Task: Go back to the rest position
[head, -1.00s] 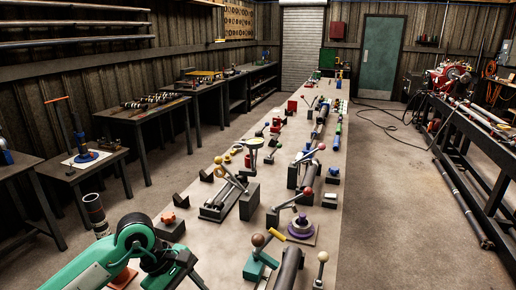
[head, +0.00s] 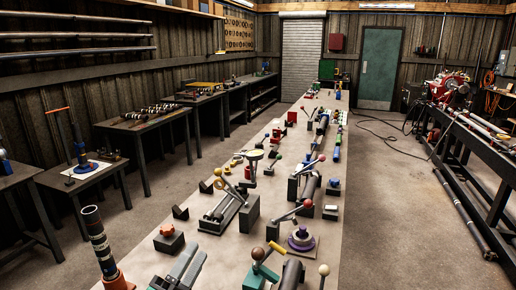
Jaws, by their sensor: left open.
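My left gripper (head: 190,258) shows at the bottom edge, left of centre. Its two grey fingers point up the picture, apart, with nothing seen between them. It is over the near left part of the long bench (head: 185,222), close to a dark block with an orange knob (head: 168,235). A dark striped tube (head: 97,238) in an orange base (head: 119,281) stands upright to its left. The rest of my left arm is out of the picture. My right gripper is not in view.
Lever clamps (head: 225,208), a purple round fixture (head: 300,240) and a ball-ended handle (head: 324,272) crowd the bench right of the gripper. A small table with a blue-based stand (head: 82,160) is at the left. A dark rack (head: 480,180) is at the right. The floor (head: 400,190) between is mostly clear.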

